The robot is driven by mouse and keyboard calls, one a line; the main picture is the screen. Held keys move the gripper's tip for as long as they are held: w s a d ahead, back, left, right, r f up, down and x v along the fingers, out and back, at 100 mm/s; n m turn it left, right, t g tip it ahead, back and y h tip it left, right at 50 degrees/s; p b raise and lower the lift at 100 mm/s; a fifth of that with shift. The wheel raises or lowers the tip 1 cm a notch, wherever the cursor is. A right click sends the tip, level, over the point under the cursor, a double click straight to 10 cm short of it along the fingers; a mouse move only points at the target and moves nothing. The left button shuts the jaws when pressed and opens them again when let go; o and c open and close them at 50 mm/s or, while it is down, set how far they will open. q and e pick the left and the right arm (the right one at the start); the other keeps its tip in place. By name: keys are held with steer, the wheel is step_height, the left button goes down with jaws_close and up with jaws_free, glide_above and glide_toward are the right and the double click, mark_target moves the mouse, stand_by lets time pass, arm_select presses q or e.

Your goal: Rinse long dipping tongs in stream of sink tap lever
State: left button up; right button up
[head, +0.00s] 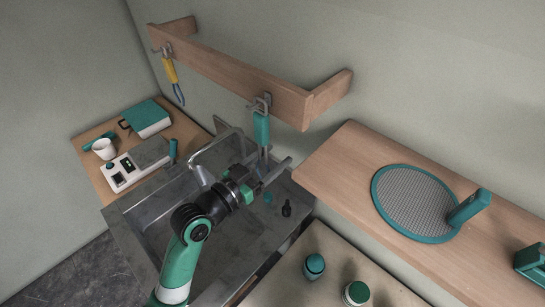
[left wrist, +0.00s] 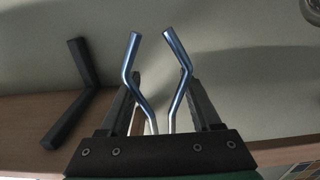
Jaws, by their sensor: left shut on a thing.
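The long dipping tongs (head: 262,128) have a teal handle and thin metal arms, and hang upright from a hook on the wooden rail. My left gripper (head: 268,172) is shut on their metal arms below the handle. In the left wrist view the two bent silver tong arms (left wrist: 176,80) stand between the gripper's dark fingers. The grey tap (head: 213,142) arches over the grey metal sink (head: 160,212), left of my gripper. I cannot make out its lever clearly. My left arm hides part of the sink. My right gripper is not in view.
The wooden rail (head: 225,75) also carries a yellow-handled tool (head: 170,70). A round mesh guard (head: 412,203) lies on the right shelf.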

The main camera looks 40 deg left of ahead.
mark_target(262, 163)
arm_select(q)
jaws_close()
steer(key=shift+r, duration=0.7)
steer(key=shift+s, duration=0.2)
steer(key=shift+s, duration=1.25)
steer(key=shift+s, duration=0.1)
steer(key=shift+s, duration=1.45)
